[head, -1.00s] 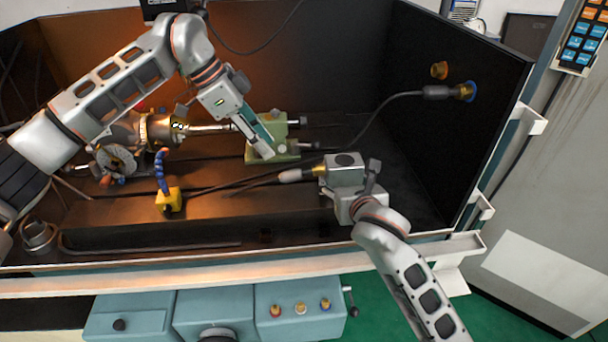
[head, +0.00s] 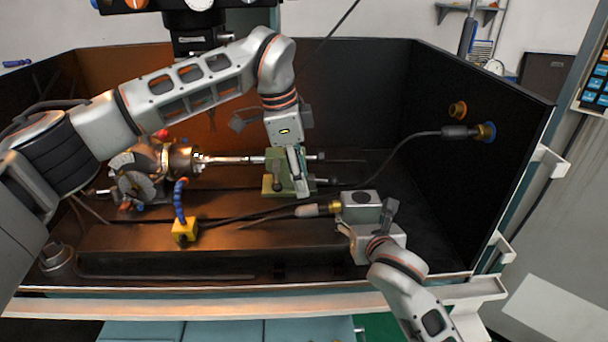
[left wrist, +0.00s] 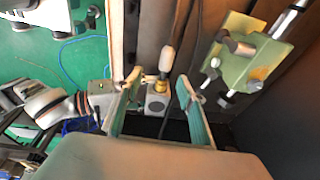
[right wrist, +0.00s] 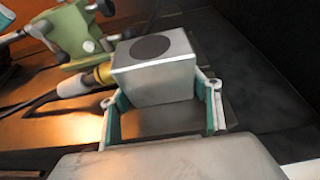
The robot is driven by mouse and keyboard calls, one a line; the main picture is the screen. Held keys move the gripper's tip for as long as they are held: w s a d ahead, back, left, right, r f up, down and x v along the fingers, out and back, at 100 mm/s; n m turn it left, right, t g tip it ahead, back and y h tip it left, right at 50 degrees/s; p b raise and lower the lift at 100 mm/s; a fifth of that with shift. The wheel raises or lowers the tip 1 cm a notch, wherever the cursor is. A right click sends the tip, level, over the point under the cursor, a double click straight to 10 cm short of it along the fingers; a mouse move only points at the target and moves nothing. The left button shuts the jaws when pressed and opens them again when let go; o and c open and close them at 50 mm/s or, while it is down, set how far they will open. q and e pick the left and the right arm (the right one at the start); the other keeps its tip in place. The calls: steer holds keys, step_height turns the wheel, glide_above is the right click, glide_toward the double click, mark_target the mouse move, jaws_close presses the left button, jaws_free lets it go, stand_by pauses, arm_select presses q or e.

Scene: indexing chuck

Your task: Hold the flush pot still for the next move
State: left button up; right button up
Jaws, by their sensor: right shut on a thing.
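The flush pot (head: 362,199) is a silver block with a dark round spot on top, and it stands upright at the right front of the machine bed. A brass fitting and pale hose end (head: 308,210) enter its left side. My right gripper (right wrist: 161,95) is shut on it, one finger on each side in the right wrist view. The pot also shows in the left wrist view (left wrist: 157,103). My left gripper (head: 301,188) is open and empty, pointing down in front of the green tailstock (head: 276,183); its fingers stand apart in the left wrist view (left wrist: 158,80).
A chuck unit (head: 180,161) with a long rod (head: 230,160) stands at the left back. A yellow block (head: 184,230) with a blue segmented hose is at the front left. A dark cable (head: 415,140) runs from the right wall. Dark enclosure walls (head: 460,190) bound the right side.

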mark_target(301, 208)
arm_select(q)
steer(key=f, duration=0.3)
steer(key=w+f+y, duration=0.1)
steer(key=f, duration=0.3)
steer(key=f+t+y, duration=0.1)
steer(key=f, duration=0.2)
steer(key=shift+w+d+f+n, duration=0.1)
steer(key=shift+w+f+n, duration=0.2)
steer(key=shift+w, duration=0.1)
steer(key=shift+r, duration=0.1)
jaws_close()
